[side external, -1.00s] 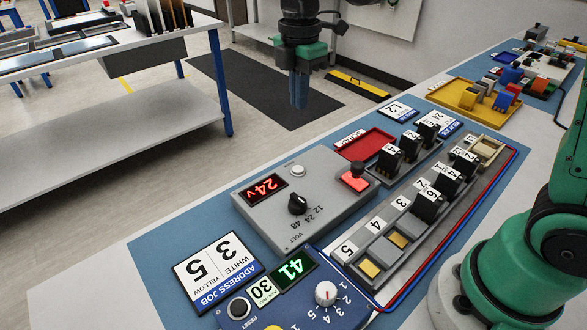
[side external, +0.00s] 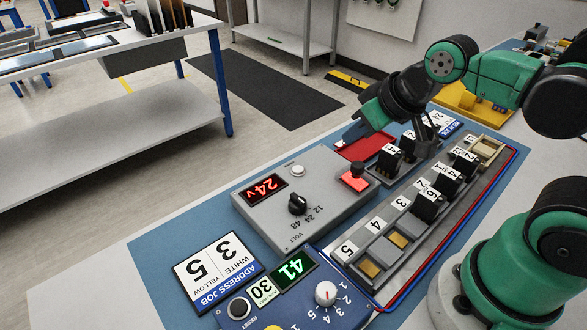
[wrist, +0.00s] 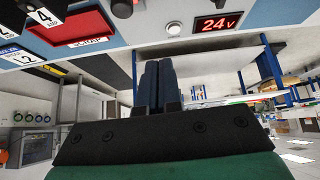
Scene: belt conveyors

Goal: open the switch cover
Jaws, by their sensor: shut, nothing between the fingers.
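The grey voltage box (side external: 262,212) carries a lit "24V" display (side external: 264,189), a black rotary knob (side external: 298,204) and a small pale button (side external: 297,171).
A red scrap tray (side external: 366,148) lies behind the box. Black blocks with number cards (side external: 428,204) stand in the grey rack (side external: 384,250) to the right. A blue dial panel (side external: 316,312) is in front.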

